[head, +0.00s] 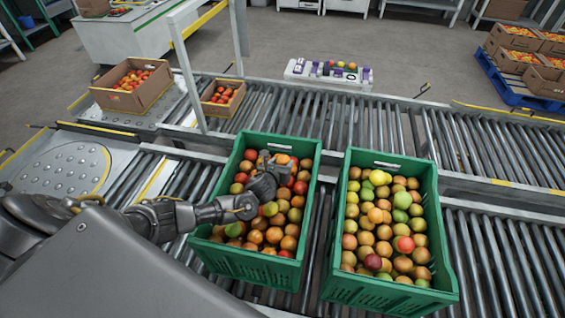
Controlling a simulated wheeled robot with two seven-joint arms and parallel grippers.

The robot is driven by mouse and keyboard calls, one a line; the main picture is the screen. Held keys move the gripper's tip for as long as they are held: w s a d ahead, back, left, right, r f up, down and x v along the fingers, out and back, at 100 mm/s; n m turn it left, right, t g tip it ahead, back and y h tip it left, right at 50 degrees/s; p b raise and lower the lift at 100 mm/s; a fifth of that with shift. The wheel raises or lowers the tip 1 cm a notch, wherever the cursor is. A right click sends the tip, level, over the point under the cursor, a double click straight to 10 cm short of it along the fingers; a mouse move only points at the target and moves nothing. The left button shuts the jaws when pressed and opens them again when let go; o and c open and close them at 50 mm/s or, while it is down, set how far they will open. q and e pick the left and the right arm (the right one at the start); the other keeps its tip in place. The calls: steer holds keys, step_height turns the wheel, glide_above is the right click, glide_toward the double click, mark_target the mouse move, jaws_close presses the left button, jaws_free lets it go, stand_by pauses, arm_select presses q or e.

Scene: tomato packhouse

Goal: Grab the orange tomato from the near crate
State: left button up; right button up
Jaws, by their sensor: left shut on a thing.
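Two green crates full of tomatoes stand side by side on the rollers, a left crate (197,240) and a right crate (447,240). My left arm reaches in from the left over the left crate. My left gripper (275,161) is in the back part of that crate and shut on an orange tomato (282,159), which shows partly between the fingers. Whether the tomato is clear of its neighbours cannot be told. My right gripper is out of view.
Roller conveyors (320,125) run across behind the crates. Cardboard boxes of tomatoes (133,101) and (222,112) stand at the back left. A small tray of fruit and purple items (300,70) lies beyond. A blue pallet (515,92) with boxes stands at the far right.

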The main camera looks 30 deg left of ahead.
arm_select(q)
steer(key=shift+r, duration=0.1)
steer(key=shift+r, duration=0.6)
steer(key=s+d+r+p, duration=0.2)
steer(key=s+d+r, duration=0.7)
steer(key=s+r, duration=0.1)
steer(key=shift+s+d+r, duration=0.15)
steer(key=shift+d+r, duration=0.05)
steer(key=shift+r, duration=0.65)
steer(key=shift+f, duration=0.1)
